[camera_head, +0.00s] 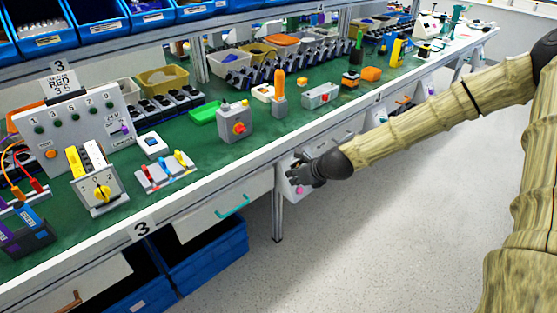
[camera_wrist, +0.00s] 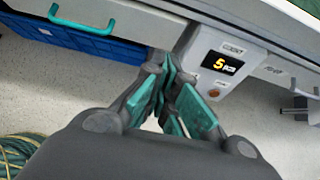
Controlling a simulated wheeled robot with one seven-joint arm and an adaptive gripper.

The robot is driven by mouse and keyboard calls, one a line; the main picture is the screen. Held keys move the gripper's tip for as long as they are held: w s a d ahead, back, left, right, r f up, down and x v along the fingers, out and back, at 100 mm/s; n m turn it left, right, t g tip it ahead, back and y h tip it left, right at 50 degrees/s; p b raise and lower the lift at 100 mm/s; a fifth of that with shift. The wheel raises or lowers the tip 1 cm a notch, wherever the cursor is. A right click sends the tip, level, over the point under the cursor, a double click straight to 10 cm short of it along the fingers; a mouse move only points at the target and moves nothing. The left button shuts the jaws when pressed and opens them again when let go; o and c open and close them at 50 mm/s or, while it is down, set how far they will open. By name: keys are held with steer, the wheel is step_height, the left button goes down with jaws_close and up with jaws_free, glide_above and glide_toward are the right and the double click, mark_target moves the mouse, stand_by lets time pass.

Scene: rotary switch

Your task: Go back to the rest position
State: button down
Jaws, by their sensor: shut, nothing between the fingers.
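My gripper (camera_head: 305,172) is at the front of the workbench, just below its edge, at the end of my arm. In the wrist view my gripper (camera_wrist: 168,80) has its teal-padded fingers together, with nothing seen between them. A grey box with a yellow rotary knob (camera_head: 101,193) stands at the bench's near left. My gripper is apart from both switches.
A grey box with a lit display (camera_wrist: 220,64) hangs under the bench edge, close beside my gripper. A drawer with a teal handle (camera_head: 232,206) and blue bins (camera_head: 206,260) are to the left. The floor (camera_head: 400,240) in front is clear.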

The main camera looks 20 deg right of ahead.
steer(key=s+a+f+n+g+h+p, duration=0.1)
steer(key=s+a+f+n+g+p, duration=0.15)
steer(key=s+f+n, duration=0.55)
steer(key=s+a+f+n+g+h+p, duration=0.15)
steer(key=s+a+f+n, duration=0.4)
steer(key=s, duration=0.55)
steer(key=s+d+f+n+g+p, duration=0.1)
steer(key=s+f+n+g, duration=0.1)
steer(key=s+n, duration=0.6)
steer(key=s+d+f+n+g+h+p, duration=0.1)
steer(key=s+f+n, duration=0.3)
steer(key=s+n, duration=0.5)
steer(key=shift+s+d+g, duration=0.15)
steer(key=shift+s+g, duration=0.45)
steer(key=shift+s, duration=2.6)
steer(key=shift+n, duration=0.25)
